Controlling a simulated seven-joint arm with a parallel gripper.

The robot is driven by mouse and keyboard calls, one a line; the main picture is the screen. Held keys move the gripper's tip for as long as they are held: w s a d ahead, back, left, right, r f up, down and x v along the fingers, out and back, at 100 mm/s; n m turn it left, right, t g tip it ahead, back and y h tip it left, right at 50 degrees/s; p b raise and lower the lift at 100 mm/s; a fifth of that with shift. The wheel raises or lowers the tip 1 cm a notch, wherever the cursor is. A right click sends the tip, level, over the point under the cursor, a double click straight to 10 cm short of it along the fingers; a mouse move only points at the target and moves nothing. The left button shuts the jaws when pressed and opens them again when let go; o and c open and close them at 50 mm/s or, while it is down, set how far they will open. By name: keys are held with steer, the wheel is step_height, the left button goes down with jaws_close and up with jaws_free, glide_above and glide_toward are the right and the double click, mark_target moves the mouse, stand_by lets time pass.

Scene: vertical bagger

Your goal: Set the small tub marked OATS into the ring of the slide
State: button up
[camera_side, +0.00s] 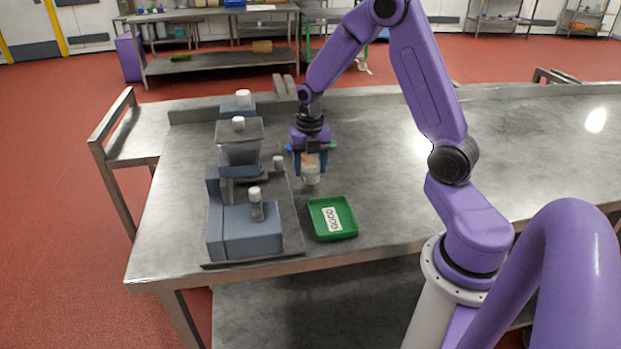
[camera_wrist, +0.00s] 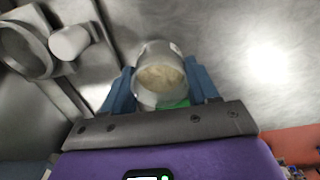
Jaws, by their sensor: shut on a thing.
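My gripper (camera_side: 311,163) is shut on a small tub (camera_side: 311,176) and holds it above the steel table, behind the green tray. In the wrist view the tub (camera_wrist: 158,75) sits between the two blue fingers (camera_wrist: 160,88). Its top is open and shows pale, grainy contents. Its marking cannot be read in either view. The slide's ring (camera_wrist: 27,50) shows at the upper left of the wrist view, beside a white knob (camera_wrist: 69,43). In the side view the ring is mostly hidden under the machine's hopper.
The blue-grey bagger (camera_side: 245,230) with its metal hopper (camera_side: 239,135) and white-capped knobs stands left of my gripper. A green tray (camera_side: 350,232) with a white label lies in front. The table (camera_side: 400,180) is clear to the right.

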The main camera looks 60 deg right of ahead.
step_height(320, 180, up, 8)
steer(key=shift+r, duration=0.15)
stand_by(0.9)
stand_by(1.2)
steer(key=w+a+r+m, duration=0.1)
steer(key=w+a, duration=0.2)
steer(key=w, duration=0.4)
steer(key=w+a+r+m, duration=0.1)
steer(key=w+a, duration=0.3)
steer(key=w, duration=0.3)
steer(key=shift+w, duration=0.15)
steer(key=shift+f, duration=3.5)
steer(key=shift+f, duration=1)
